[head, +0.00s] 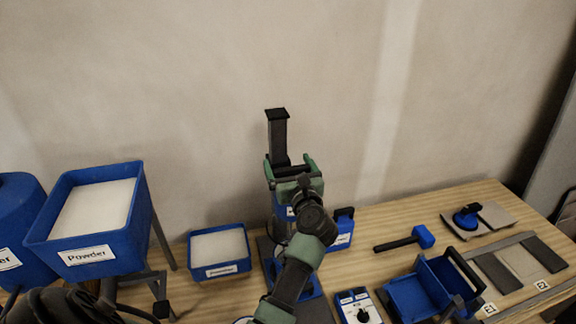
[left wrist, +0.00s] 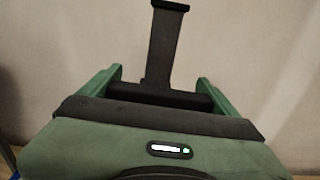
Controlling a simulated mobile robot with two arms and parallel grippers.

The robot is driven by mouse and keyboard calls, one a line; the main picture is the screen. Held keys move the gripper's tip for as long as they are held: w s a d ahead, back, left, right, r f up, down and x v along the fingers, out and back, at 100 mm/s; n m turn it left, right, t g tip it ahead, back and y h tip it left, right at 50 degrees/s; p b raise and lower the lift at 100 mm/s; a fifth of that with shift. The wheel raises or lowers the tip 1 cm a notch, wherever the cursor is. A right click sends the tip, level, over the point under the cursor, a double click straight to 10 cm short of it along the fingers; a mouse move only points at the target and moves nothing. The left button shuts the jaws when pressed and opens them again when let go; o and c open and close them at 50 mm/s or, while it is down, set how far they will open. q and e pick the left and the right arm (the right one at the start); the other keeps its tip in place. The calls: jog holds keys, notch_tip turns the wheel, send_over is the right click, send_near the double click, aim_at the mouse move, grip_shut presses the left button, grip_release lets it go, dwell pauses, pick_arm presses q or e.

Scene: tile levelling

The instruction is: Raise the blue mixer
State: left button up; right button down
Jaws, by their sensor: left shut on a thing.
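The blue mixer (head: 279,207) stands near the wall at the middle of the table, largely hidden behind my left arm. A dark upright post (head: 279,142) with a flat black top rises behind the gripper. My left gripper (head: 289,163), green, is shut on a dark crosswise bar of the mixer. In the left wrist view this bar (left wrist: 160,94) lies between the two green fingers, with the post (left wrist: 164,45) rising behind it. The mixer's lower part and its blue base are partly covered by my arm. My right gripper is not in view.
A blue powder bin (head: 138,205) on a stand and a low powder tray (head: 220,270) are on the left. A blue-headed mallet (head: 423,236), a control box (head: 357,308), a blue open container (head: 410,296) and tiles are on the right. The wall is close behind.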

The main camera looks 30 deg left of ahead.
pick_arm(q)
jog(key=shift+r, duration=0.45)
jog(key=o, duration=1.8)
notch_tip(320, 180, up, 20)
jog(key=b, duration=0.1)
jog(key=shift+b, duration=0.4)
